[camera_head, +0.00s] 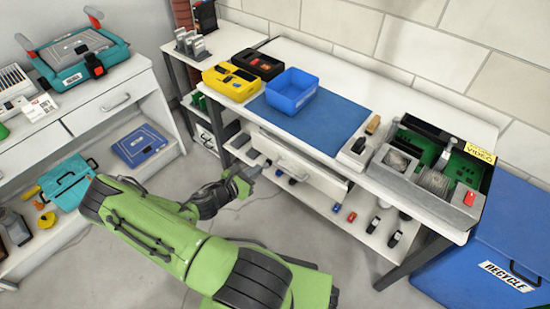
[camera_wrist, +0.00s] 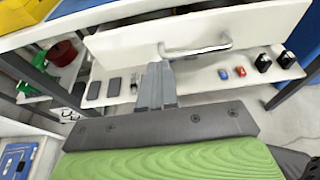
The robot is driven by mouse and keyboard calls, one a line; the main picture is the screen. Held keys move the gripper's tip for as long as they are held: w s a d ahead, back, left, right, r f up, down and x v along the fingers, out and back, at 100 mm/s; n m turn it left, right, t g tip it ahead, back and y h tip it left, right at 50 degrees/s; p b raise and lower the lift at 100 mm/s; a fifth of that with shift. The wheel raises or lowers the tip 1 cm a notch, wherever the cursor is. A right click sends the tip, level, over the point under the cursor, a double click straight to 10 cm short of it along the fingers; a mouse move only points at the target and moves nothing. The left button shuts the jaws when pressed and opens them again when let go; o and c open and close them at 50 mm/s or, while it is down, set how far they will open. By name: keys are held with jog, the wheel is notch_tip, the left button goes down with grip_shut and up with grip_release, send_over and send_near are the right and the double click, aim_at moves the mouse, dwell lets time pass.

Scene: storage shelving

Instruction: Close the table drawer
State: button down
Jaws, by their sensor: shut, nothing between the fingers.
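The table drawer (camera_head: 325,180) is a white drawer under the work table (camera_head: 378,188). Its front appears to stand out a little from beneath the table top; how far is hard to tell. In the wrist view, the drawer front (camera_wrist: 125,42) fills the top, with a silver bar handle (camera_wrist: 200,49). My gripper (camera_head: 254,172) is in front of the drawer, near its left part. In the wrist view, my gripper (camera_wrist: 156,66) has its fingers together and empty, with the tips just below the handle's left end. I cannot tell whether they touch it.
A lower shelf (camera_head: 340,208) with small items lies under the drawer. A blue bin (camera_head: 292,90) and a yellow case (camera_head: 231,80) stand on the table. A blue recycle container (camera_head: 485,250) is at the right, another white cabinet (camera_head: 95,105) at the left. Floor between is clear.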

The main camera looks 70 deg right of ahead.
aim_at(281, 149)
jog(key=x, duration=0.3)
jog(key=b+x, duration=0.1)
jog(key=x, duration=0.2)
jog(key=b+x, duration=0.1)
jog(key=x, duration=0.2)
jog(key=shift+s+d+r, duration=0.1)
jog(key=shift+d+r, duration=0.2)
jog(key=shift+d, duration=0.2)
jog(key=d, duration=0.1)
jog(key=s+d, duration=0.1)
jog(key=d, duration=0.1)
jog(key=shift+s+d+r+p, duration=0.1)
jog(key=shift+s+d+p, duration=0.2)
jog(key=shift+s+p, duration=0.1)
jog(key=shift+r, duration=0.2)
jog(key=shift+d, duration=0.1)
